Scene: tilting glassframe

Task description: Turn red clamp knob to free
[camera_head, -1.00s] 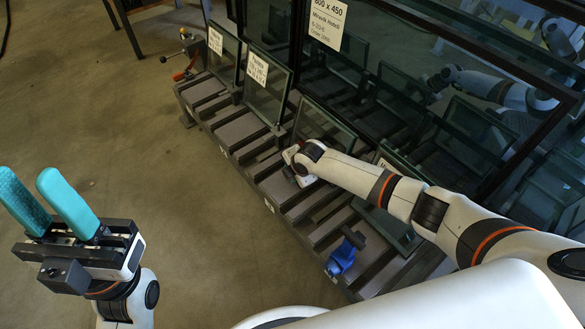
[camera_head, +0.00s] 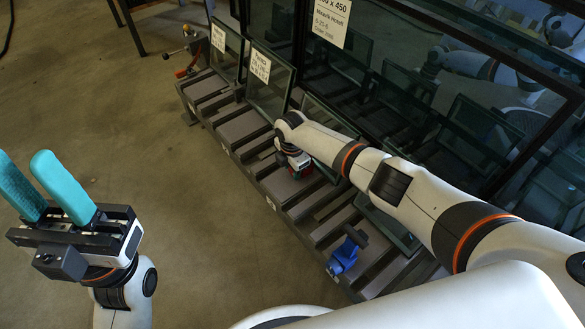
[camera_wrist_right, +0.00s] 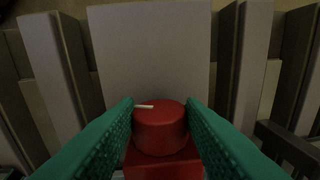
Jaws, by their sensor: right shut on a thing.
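The red clamp knob (camera_wrist_right: 160,130) is round with a white mark on its top that points left in the right wrist view. It sits on a red clamp body (camera_wrist_right: 160,165) against a grey slatted rack. My right gripper (camera_wrist_right: 160,110) is shut on the knob, with a green finger at each side. In the head view my right gripper (camera_head: 299,170) is low over the rack, and the knob is mostly hidden there by my wrist. My left gripper (camera_head: 26,160) is open and empty, with teal fingers pointing up at the left edge.
The slatted rack (camera_head: 240,130) holds several framed glass panes (camera_head: 268,85), some labelled. A blue clamp (camera_head: 345,252) stands on the near part of the rack. Another red clamp (camera_head: 187,70) is at the far end. The floor on the left is clear.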

